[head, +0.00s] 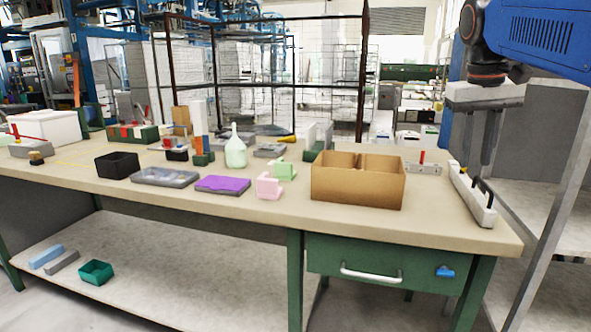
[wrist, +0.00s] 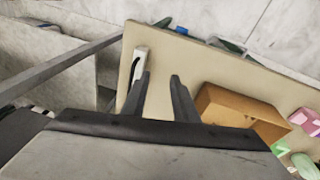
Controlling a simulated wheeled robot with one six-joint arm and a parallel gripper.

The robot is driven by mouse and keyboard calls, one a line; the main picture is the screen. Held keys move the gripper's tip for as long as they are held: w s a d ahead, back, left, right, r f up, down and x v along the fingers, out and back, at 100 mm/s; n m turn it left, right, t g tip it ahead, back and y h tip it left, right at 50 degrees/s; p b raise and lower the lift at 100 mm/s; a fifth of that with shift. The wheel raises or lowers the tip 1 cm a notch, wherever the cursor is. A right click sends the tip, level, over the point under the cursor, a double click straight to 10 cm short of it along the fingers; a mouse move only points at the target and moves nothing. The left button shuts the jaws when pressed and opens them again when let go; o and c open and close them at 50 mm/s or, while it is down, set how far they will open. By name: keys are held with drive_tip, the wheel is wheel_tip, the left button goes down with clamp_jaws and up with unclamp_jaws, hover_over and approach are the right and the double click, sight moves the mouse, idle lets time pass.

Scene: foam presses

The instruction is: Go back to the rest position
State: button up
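My gripper (head: 490,140) hangs from the blue arm at the right of the head view, above the right end of the workbench (head: 250,205). Its two long dark fingers point down, with a gap between them and nothing in it. In the wrist view the fingers (wrist: 161,82) are also apart, over bare bench top. A long pale bar with a black handle (head: 472,197) lies on the bench's right end, below the gripper; it shows in the wrist view (wrist: 138,66) beside the left finger.
A cardboard box (head: 358,190) stands left of the gripper. Pink (head: 268,186) and green (head: 284,168) foam pieces, a purple-topped tray (head: 222,184) and a black bin (head: 118,165) sit further left. A grey metal frame (head: 553,190) stands right of the bench.

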drive_tip(key=s+a+f+t, duration=0.1)
drive_tip(key=s+a+f, duration=0.2)
drive_tip(key=s+f, duration=0.3)
drive_tip(key=s+a+f+n+t+y, duration=0.1)
drive_tip(key=s+a+f, duration=0.2)
drive_tip(key=s+f, duration=0.4)
drive_tip(key=s+a+f+t, duration=0.1)
drive_tip(key=s+f, duration=0.5)
drive_tip(key=f, duration=1.1)
drive_tip(key=shift+s+a+f+n+y, duration=0.3)
drive_tip(key=shift+s+a+y, duration=0.1)
drive_tip(key=shift+a, duration=0.5)
